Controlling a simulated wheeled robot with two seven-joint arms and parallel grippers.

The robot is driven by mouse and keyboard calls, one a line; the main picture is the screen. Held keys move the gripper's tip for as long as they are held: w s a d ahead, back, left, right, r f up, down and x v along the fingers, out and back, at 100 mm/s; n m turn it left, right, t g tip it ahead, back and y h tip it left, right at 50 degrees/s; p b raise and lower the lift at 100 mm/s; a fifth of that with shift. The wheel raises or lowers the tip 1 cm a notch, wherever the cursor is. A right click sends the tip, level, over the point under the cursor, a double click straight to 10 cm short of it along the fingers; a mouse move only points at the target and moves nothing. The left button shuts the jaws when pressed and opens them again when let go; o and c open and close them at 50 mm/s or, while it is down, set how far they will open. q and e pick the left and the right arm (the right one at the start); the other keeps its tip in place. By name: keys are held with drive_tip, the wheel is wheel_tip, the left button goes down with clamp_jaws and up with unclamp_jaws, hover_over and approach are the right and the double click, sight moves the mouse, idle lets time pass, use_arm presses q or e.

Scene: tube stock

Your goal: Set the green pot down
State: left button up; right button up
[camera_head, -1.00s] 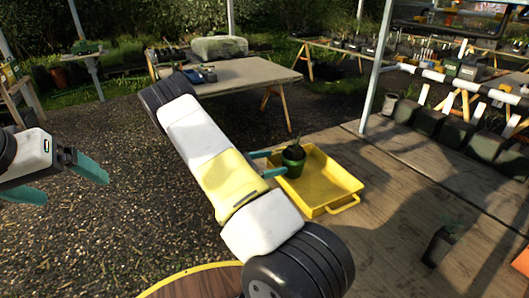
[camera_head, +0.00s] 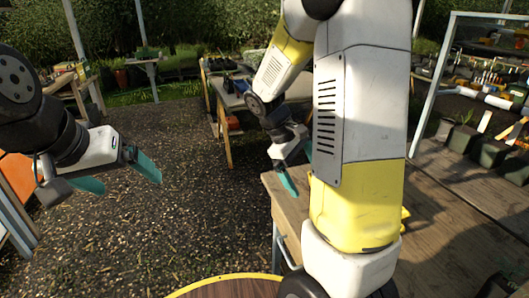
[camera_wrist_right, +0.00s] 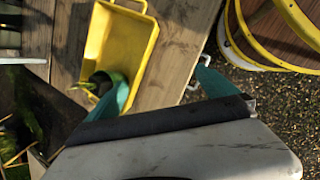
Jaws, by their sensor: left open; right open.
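The green pot (camera_wrist_right: 103,83), with a plant in it, stands at one end of the yellow tray (camera_wrist_right: 122,45) in the right wrist view. One finger of my right gripper (camera_wrist_right: 165,92) overlaps the pot's edge in that view; I cannot tell whether they touch. The right gripper (camera_head: 298,166) is open with nothing between its fingers, over the near-left table edge in the head view. My right arm hides the pot there and leaves only a sliver of the tray (camera_head: 405,221). My left gripper (camera_head: 120,176) is open and empty at the left, above the gravel.
The wooden table (camera_head: 440,215) carries the tray and has bare planks to its right. A dark pot (camera_head: 497,283) sits near its front right. A round wooden top with a yellow rim (camera_head: 225,288) is at the bottom. Several dark planters (camera_head: 490,150) line the far right.

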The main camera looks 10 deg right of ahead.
drive_tip(key=s+a+r+m+t+y, duration=0.6)
drive_tip(key=s+a+r, duration=0.5)
drive_tip(key=r, duration=0.3)
drive_tip(key=shift+s+a+r+m+t+y, duration=0.2)
drive_tip(key=shift+s+a+m+t+y, duration=0.15)
drive_tip(key=shift+s+t+y, duration=0.35)
